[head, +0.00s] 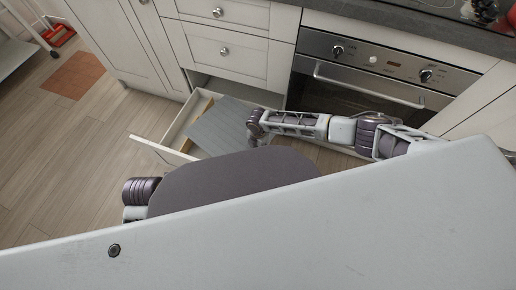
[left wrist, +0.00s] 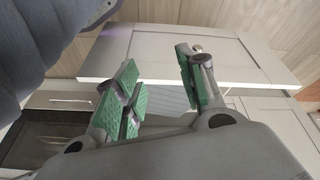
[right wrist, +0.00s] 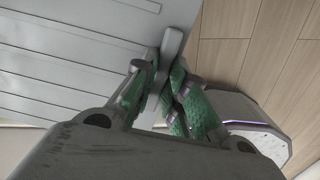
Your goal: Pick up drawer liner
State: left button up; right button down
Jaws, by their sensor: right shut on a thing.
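The drawer liner (head: 222,126), a flat grey ribbed sheet, shows at the open drawer (head: 160,149) in the head view. The head view does not settle whether it rests on the drawer floor or is raised. My right gripper (right wrist: 168,75) is shut on the liner's edge; the sheet (right wrist: 70,55) stretches to the left in the right wrist view. In the head view my right wrist covers the fingers. My left gripper (left wrist: 162,88) is open and empty near the drawer front (left wrist: 225,62); part of the liner (left wrist: 168,101) shows beyond its fingers. It is hidden in the head view.
An oven (head: 375,70) with a bar handle stands right of the drawer. Closed drawers (head: 228,50) are above it. The wooden floor (head: 60,150) is clear at left, apart from an orange mat (head: 73,75) and a red item (head: 61,35).

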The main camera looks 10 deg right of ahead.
jog(key=shift+d+r+p, duration=0.1)
jog(key=shift+r+p, duration=0.2)
jog(key=shift+r, duration=0.6)
pick_arm(q)
notch_tip(320, 180, down, 7)
jog(key=a+g+p, duration=0.1)
jog(key=p, duration=0.3)
jog(key=shift+s+a+y, duration=0.15)
jog(key=shift+a+y, duration=0.05)
jog(key=shift+y, duration=0.2)
pick_arm(e)
jog(key=s+d, duration=1)
jog(key=d, duration=0.4)
jog(key=shift+d+f, duration=0.15)
jog(key=shift+d, duration=0.2)
pick_arm(q)
jog(key=shift+s, duration=0.1)
jog(key=shift+s+d+r, duration=0.1)
jog(key=shift+s+d, duration=0.05)
